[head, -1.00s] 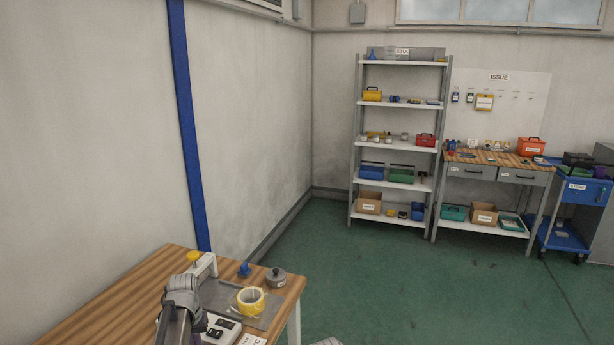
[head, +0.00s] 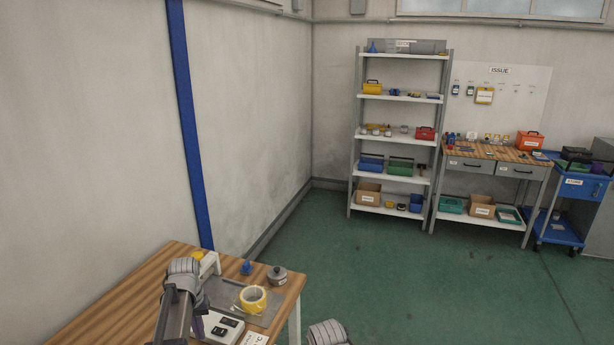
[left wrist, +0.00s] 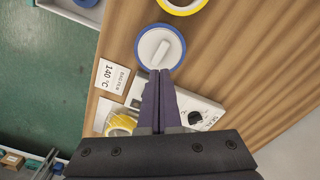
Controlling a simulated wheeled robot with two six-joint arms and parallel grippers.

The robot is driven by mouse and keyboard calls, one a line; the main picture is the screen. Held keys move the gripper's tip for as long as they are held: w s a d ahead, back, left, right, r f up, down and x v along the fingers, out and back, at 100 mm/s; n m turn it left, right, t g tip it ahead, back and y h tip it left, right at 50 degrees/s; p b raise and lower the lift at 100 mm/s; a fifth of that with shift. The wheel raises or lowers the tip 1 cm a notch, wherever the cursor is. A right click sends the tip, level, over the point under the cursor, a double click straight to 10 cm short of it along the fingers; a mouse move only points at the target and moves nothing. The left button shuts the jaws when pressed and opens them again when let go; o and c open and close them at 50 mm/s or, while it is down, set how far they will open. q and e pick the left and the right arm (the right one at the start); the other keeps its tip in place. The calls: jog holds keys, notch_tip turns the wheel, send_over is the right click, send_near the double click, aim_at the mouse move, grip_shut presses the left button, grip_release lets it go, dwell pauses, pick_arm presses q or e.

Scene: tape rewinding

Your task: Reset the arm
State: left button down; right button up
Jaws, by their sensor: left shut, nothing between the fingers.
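My left arm comes in at the lower left of the head view over a wooden table (head: 110,308). In the left wrist view my left gripper (left wrist: 158,74) is shut, with nothing between its dark fingers. Its tips point at a round white piece with a blue rim (left wrist: 160,48); I cannot tell how far above it they are. A roll of yellow tape (head: 253,299) lies on a grey mat (head: 221,289), and it also shows in the left wrist view (left wrist: 119,123). Part of my right arm shows at the bottom of the head view; its gripper is out of view.
A white box with dark controls (head: 217,327) stands by my left arm. A blue piece (head: 246,268) and a grey round weight (head: 277,275) sit at the table's far edge. A shelf rack (head: 398,98) and a workbench (head: 490,160) stand far off across open green floor.

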pick_arm(q)
jog(key=s+d+m, duration=0.3)
jog(key=s+d, duration=0.6)
jog(key=d, duration=0.3)
jog(key=s+d+m+y, duration=0.1)
jog(key=s+d+m, duration=0.2)
jog(key=s+d, duration=0.7)
jog(key=shift+d+r, duration=0.15)
jog(key=shift+d, duration=0.85)
jog(key=shift+a, duration=0.1)
